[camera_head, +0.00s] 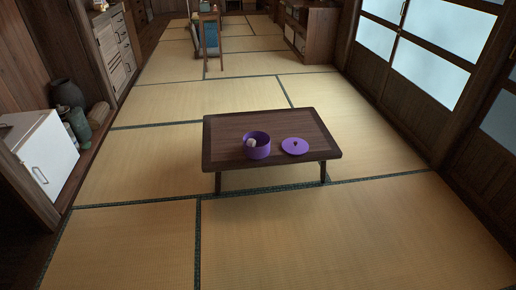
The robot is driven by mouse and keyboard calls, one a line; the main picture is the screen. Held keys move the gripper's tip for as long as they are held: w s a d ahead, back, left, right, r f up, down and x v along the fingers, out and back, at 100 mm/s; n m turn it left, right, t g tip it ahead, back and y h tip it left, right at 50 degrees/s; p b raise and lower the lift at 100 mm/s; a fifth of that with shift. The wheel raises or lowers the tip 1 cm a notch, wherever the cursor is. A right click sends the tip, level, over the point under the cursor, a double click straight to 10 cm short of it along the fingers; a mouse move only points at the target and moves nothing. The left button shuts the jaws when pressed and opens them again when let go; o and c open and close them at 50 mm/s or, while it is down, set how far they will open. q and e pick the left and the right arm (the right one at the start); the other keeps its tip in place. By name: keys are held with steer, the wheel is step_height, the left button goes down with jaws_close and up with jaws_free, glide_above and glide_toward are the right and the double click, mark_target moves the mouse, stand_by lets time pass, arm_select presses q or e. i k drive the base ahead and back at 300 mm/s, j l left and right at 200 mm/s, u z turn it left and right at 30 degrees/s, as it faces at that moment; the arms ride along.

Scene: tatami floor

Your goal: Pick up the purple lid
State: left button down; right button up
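The purple lid (295,146) is a flat round disc with a small dark knob on top. It lies on the right half of a low dark wooden table (235,124). A round purple pot (259,152) stands just left of the lid, apart from it and open at the top. A small pale object (251,143) shows at the pot's left inner side. Neither of my grippers is in the head view.
Tatami floor around the table is clear. A white cabinet (50,155), dark vase (67,94) and green jars (79,127) stand at the left. Sliding doors (430,75) line the right. A chair (211,38) and shelves (307,30) stand far back.

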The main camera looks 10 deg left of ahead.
mark_target(292, 146)
steer(key=i+u, duration=0.1)
steer(key=i, duration=0.5)
steer(key=i+l+u, duration=0.15)
steer(key=i, duration=0.5)
